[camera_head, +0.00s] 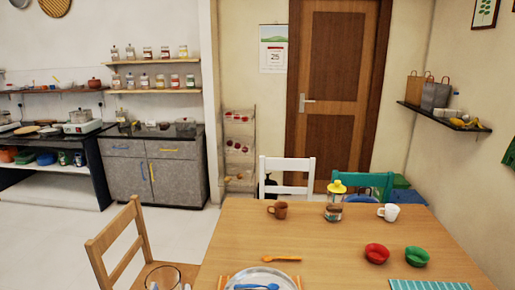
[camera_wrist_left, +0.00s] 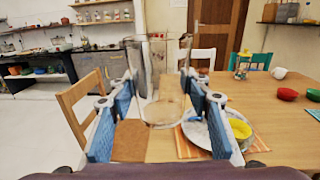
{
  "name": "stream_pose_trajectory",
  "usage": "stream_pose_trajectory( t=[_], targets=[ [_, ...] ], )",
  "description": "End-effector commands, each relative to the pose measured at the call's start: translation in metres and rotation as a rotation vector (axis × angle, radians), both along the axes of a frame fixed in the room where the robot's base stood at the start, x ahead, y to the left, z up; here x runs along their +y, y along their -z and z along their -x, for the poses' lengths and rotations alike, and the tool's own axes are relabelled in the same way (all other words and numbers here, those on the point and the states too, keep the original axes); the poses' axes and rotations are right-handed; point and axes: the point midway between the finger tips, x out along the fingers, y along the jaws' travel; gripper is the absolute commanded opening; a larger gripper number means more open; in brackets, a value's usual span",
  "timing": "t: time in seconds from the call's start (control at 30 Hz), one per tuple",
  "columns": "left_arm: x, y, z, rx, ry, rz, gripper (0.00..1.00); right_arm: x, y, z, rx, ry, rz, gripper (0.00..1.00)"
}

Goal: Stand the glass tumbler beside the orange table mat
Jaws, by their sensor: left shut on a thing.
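The clear glass tumbler (camera_wrist_left: 160,95) is between the blue-padded fingers of my left gripper (camera_wrist_left: 163,112), which is shut on it and holds it upright. In the head view the tumbler (camera_head: 162,279) shows only in part at the bottom edge, in front of the wooden chair's seat. The orange striped table mat (camera_head: 222,284) lies on the near edge of the table, mostly covered by a metal plate (camera_head: 258,274). In the wrist view the mat (camera_wrist_left: 258,145) is to the right of the tumbler. My right gripper is not in view.
An orange spoon (camera_head: 282,258) lies behind the plate. A brown mug (camera_head: 278,210), a jar (camera_head: 334,212), a white mug (camera_head: 389,212), red (camera_head: 376,253) and green (camera_head: 416,256) bowls and a teal mat (camera_head: 430,285) are on the table (camera_head: 320,240). A wooden chair (camera_head: 125,240) stands left.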

Motion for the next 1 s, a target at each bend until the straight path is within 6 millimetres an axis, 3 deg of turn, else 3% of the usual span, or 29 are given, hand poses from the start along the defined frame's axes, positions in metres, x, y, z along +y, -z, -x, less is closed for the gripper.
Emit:
stream_pose_trajectory(
  t=[0.1,0.37,0.73,1.0],
  targets=[
    [0.003,0.006,0.020,0.003,-0.011,-0.004,0.15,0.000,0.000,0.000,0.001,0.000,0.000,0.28],
    [0.006,0.012,0.041,0.000,-0.025,-0.006,0.15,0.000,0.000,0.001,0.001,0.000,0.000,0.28],
    [0.007,0.034,0.099,-0.002,-0.030,-0.002,0.15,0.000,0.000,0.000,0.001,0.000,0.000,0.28],
    [0.005,0.038,0.114,0.001,-0.019,-0.011,0.15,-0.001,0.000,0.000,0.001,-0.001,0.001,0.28]
  ],
)
